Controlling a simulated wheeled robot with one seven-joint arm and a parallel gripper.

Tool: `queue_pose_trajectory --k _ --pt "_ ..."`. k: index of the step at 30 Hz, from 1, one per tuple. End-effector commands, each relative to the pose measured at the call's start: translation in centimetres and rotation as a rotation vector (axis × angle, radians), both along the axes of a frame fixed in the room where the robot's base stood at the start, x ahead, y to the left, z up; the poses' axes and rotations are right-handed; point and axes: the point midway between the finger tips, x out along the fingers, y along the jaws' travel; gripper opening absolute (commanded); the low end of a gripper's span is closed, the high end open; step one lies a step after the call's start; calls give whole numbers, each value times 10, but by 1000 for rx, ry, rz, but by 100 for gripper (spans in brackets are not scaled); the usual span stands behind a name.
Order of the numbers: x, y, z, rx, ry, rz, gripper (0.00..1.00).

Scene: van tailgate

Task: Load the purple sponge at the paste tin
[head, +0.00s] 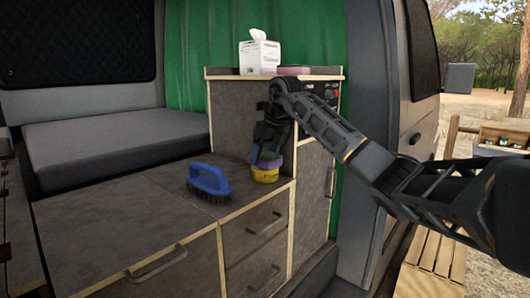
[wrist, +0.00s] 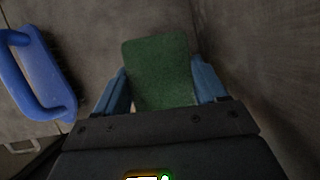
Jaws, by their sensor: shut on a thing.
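My gripper (head: 266,153) points down over the grey counter and is shut on the purple sponge (head: 269,162). In the wrist view the sponge shows its green face (wrist: 160,75), held between the two blue fingertips. The yellow paste tin (head: 265,175) stands on the counter near its right front corner, directly below the sponge. The sponge looks to be at the tin's top, but I cannot tell whether it presses on the paste. The tin is hidden behind the sponge in the wrist view.
A blue scrubbing brush (head: 208,179) lies on the counter left of the tin; it also shows in the wrist view (wrist: 38,75). A taller cabinet (head: 232,120) rises behind, bearing a white tissue box (head: 259,57) and a pink item (head: 294,70). The counter's left front is clear.

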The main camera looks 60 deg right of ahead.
Motion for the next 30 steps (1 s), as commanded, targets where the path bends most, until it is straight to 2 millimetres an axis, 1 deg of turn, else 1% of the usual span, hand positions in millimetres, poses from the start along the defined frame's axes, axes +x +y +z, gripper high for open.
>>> queue_pose_trajectory --k 16,30 --pt "-1 -1 -6 1 0 -1 47" --pt "-1 -1 -8 1 1 -1 47"
